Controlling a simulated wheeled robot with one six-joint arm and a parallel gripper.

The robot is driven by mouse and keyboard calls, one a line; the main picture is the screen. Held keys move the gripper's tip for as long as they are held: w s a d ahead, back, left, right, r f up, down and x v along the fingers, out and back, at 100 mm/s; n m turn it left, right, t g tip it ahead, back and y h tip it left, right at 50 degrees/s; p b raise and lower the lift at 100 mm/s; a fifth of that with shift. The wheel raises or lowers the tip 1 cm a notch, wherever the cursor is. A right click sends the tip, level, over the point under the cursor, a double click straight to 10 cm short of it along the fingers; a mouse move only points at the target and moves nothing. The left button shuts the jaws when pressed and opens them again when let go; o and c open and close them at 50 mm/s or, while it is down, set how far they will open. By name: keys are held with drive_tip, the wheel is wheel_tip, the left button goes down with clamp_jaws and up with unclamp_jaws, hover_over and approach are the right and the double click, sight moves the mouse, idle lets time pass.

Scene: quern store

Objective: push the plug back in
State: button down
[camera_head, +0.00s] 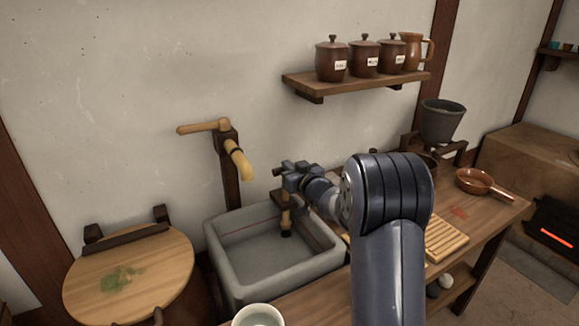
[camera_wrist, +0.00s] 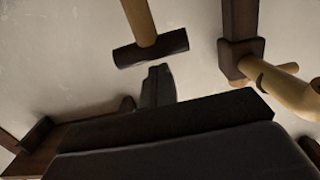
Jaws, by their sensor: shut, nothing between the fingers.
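The plug has a pale wooden stem (camera_head: 285,218) with a dark crosspiece at its top and a dark lower end. It stands upright at the right side of the grey stone sink (camera_head: 226,262). I cannot tell how deep its lower end sits. My gripper (camera_head: 279,172) is shut and empty, just above the crosspiece. In the wrist view, my gripper's tips (camera_wrist: 158,70) point toward the middle of the plug's dark crosspiece (camera_wrist: 150,48), and its stem runs toward the picture's top. I cannot tell whether they touch.
A wooden tap (camera_head: 229,142) on a dark post stands behind the sink, left of my gripper. A round wooden lid (camera_head: 130,275) lies left. The worktop at right holds a slatted board (camera_head: 446,241) and a brown pan (camera_head: 476,183). A white bowl (camera_head: 258,316) sits in front.

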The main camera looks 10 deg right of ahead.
wheel_tip(320, 180, down, 4)
drive_tip(key=b, duration=0.2)
drive_tip(key=shift+f+b, duration=0.15)
drive_tip(key=shift+b, duration=0.25)
